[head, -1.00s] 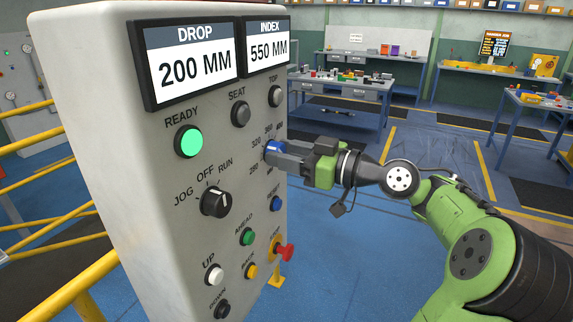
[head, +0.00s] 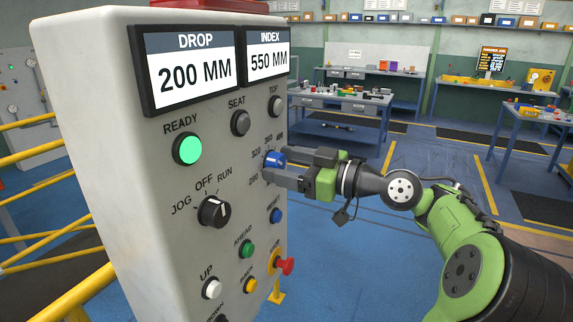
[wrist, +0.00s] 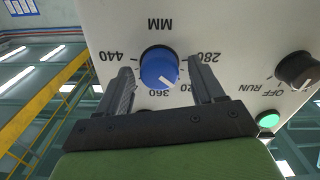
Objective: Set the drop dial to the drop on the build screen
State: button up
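The blue drop dial (head: 274,159) is on the right side of the grey control panel (head: 120,170), with numbers around it. In the wrist view the dial (wrist: 158,67) shows upside down, its white mark pointing between 360 and 320. My gripper (head: 279,167) is open at the dial. In the wrist view its fingers (wrist: 161,75) stand on either side of the dial with gaps. The drop display (head: 192,74) reads 200 MM. A dark screen with an orange header (head: 492,59) stands at the back; its text is too small to read.
The index display (head: 268,61) reads 550 MM. The ready lamp (head: 187,149) glows green. The black mode selector (head: 213,211), several buttons and a red stop button (head: 287,266) sit near the dial. Yellow rails (head: 35,240) stand left; workbenches stand behind.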

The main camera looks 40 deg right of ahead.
jog(key=p+v, duration=0.2)
jog(key=v, duration=1.3)
jog(key=shift+s, duration=0.4)
jog(key=shift+d, duration=0.1)
